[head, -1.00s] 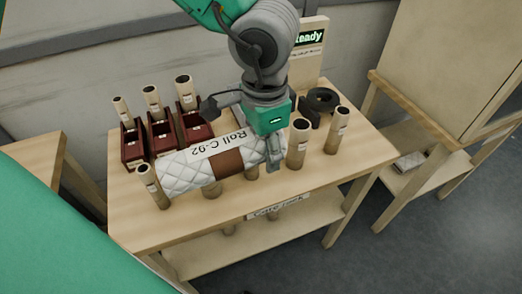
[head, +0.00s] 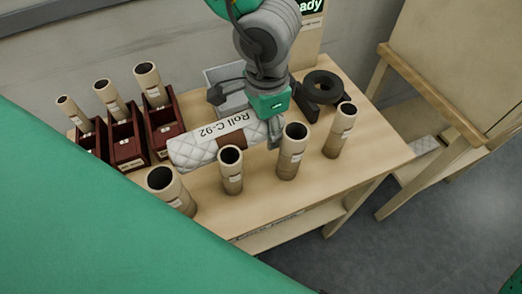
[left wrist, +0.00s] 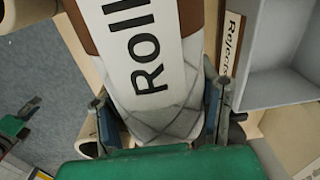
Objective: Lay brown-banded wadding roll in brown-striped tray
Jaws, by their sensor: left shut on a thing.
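The wadding roll (head: 192,154) is white and quilted, with a brown band (head: 232,141) and a label reading "Roll C-92". It lies roughly level behind the front tubes in the head view. My left gripper (head: 246,118) is shut on its right end, one finger on the far side and one on the near side. In the left wrist view the roll (left wrist: 150,75) runs between both fingers of the gripper (left wrist: 160,125). I cannot tell whether the roll touches the table. I cannot make out a brown-striped tray. My right gripper is out of view.
Several upright tubes (head: 291,158) line the table's (head: 262,200) front. Dark red boxes (head: 125,142) holding tubes stand at the left. A grey bin (head: 222,75) is behind the gripper; its label in the left wrist view (left wrist: 231,45) begins "Rejec". A black ring (head: 322,85) is at the back right.

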